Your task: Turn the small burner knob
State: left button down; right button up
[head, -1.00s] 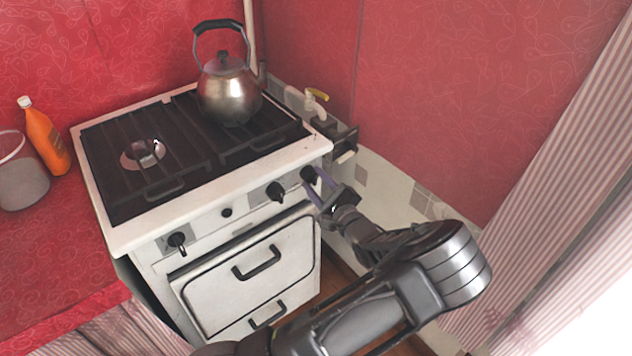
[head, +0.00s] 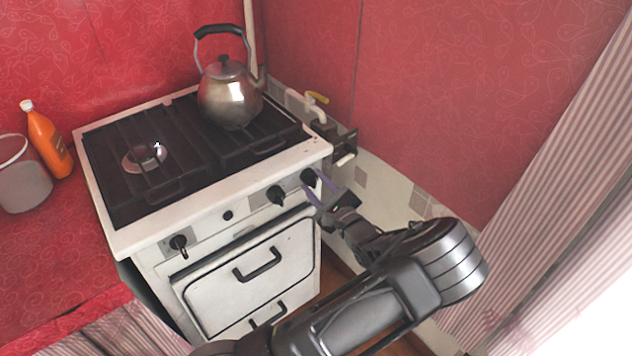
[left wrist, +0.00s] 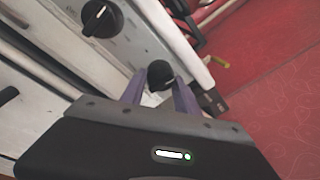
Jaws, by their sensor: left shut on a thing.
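The stove front (head: 205,236) carries several black knobs. My left gripper (head: 313,184), with purple fingers, is at the rightmost knob (head: 309,177), near the stove's right corner. In the left wrist view, the fingers (left wrist: 160,90) are on either side of that knob (left wrist: 160,73) and shut on it. The neighbouring larger-looking knob (head: 276,194) is free; it also shows in the left wrist view (left wrist: 99,18). Another knob (head: 179,242) sits at the left end. The held knob's sides are partly hidden by the fingers. My right gripper is out of view.
A metal kettle (head: 229,98) stands on the back right of the dark grate. The oven door handle (head: 257,264) sticks out below the knobs. Pipes with a yellow-handled valve (head: 318,98) are beside the stove, near the red wall. An orange bottle (head: 47,140) stands at left.

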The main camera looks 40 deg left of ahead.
pick_arm(q)
jog(key=m+p, duration=0.1)
jog(key=m, duration=0.1)
jog(key=m+p, duration=0.1)
jog(key=shift+r+m+p, duration=0.25)
jog(key=shift+m+p, duration=0.1)
jog(key=shift+m, duration=0.05)
jog(key=shift+f+m+g+p, duration=0.1)
jog(key=shift+m+g+p, duration=0.3)
jog(key=shift+m+p, duration=0.7)
jog(key=shift+m+b, duration=0.35)
jog(key=shift+m, duration=0.05)
jog(key=c, duration=0.9)
grip_release()
jog(key=b+v, duration=0.1)
jog(key=v, duration=0.6)
jog(key=shift+s+d, duration=0.15)
jog(key=shift+d, duration=0.2)
